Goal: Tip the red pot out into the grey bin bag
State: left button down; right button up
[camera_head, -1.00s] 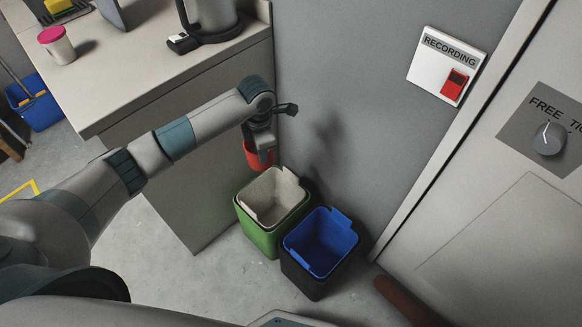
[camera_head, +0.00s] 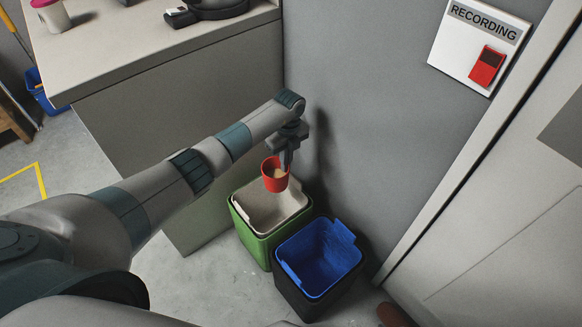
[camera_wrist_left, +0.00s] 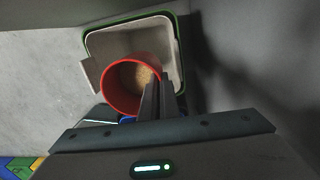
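The red pot (camera_head: 275,177) hangs from my left gripper (camera_head: 287,160), above the green bin with the grey bag (camera_head: 262,209). In the left wrist view the red pot (camera_wrist_left: 107,92) looks roughly upright, with tan contents inside it. My left gripper's fingers (camera_wrist_left: 155,100) are shut on the pot's rim. The grey bag (camera_wrist_left: 112,42) lines the green bin and lies beneath and beyond the pot in that view. The pot covers part of the bag's opening. My right gripper is not in view.
A black bin with a blue bag (camera_head: 322,257) stands right beside the green bin. A grey wall (camera_head: 365,110) rises close behind both. A counter (camera_head: 150,55) stands at the left, with a pink-lidded tub (camera_head: 50,14) on it. A door is at the right.

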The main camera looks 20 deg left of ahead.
pick_arm(q)
jog(key=shift+w+f+n, duration=0.1)
jog(key=shift+f+n, duration=0.1)
jog(key=shift+n, duration=0.1)
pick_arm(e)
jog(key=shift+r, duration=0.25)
pick_arm(q)
jog(key=shift+f, duration=0.15)
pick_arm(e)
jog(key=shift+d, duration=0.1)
